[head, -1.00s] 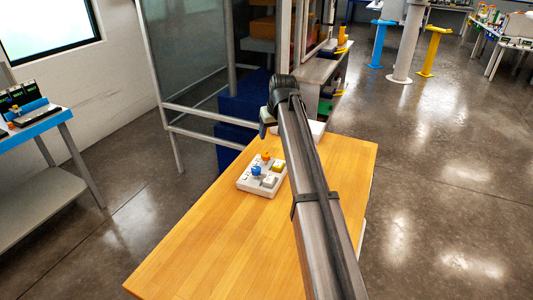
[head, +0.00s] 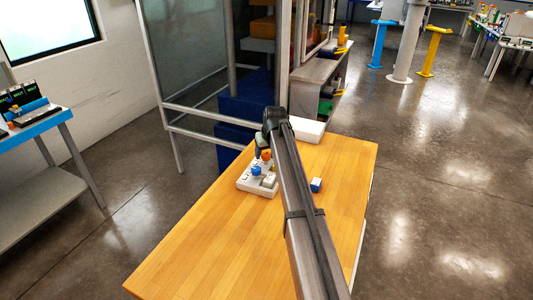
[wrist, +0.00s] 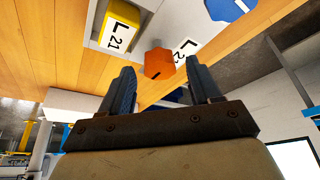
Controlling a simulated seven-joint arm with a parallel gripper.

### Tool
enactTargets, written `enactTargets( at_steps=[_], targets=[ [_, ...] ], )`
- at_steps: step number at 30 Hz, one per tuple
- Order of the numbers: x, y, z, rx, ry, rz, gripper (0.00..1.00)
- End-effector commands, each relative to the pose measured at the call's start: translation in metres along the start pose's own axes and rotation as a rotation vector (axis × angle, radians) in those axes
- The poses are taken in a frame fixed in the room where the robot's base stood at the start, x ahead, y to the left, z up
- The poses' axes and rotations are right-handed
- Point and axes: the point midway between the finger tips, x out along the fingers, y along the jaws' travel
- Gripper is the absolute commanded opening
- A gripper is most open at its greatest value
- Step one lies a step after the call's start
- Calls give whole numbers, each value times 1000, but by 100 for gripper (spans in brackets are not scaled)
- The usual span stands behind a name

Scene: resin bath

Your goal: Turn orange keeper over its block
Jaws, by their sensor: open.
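A pale fixture (head: 243,185) with a blue keeper (head: 256,171) and an orange keeper (head: 266,154) sits on the wooden table. My gripper (head: 262,149) is open just behind the orange keeper in the head view, its fingers partly hidden. In the wrist view the orange keeper (wrist: 159,63) lies between my two fingertips (wrist: 160,70), with nothing visibly gripped; its exact depth is unclear. A yellow block marked L 21 (wrist: 119,25) is left of it, and a partly hidden white label (wrist: 187,47) is right of it. The blue keeper (wrist: 228,8) is at the top.
A small blue-and-white block (head: 316,185) lies on the table (head: 210,240) right of my arm. A white box (head: 308,129) stands at the table's far end. A glass-panelled frame (head: 205,113) rises behind the table. The table's front left is clear.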

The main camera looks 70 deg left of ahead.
Motion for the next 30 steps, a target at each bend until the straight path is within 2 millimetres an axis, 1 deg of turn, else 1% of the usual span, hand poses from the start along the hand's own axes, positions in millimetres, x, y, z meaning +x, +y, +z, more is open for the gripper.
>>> enactTargets(
  at_steps=[4,13,30],
  targets=[
    [6,0,0,0,1,0,63],
    [7,0,0,0,1,0,62],
    [6,0,0,0,1,0,7]
  ],
)
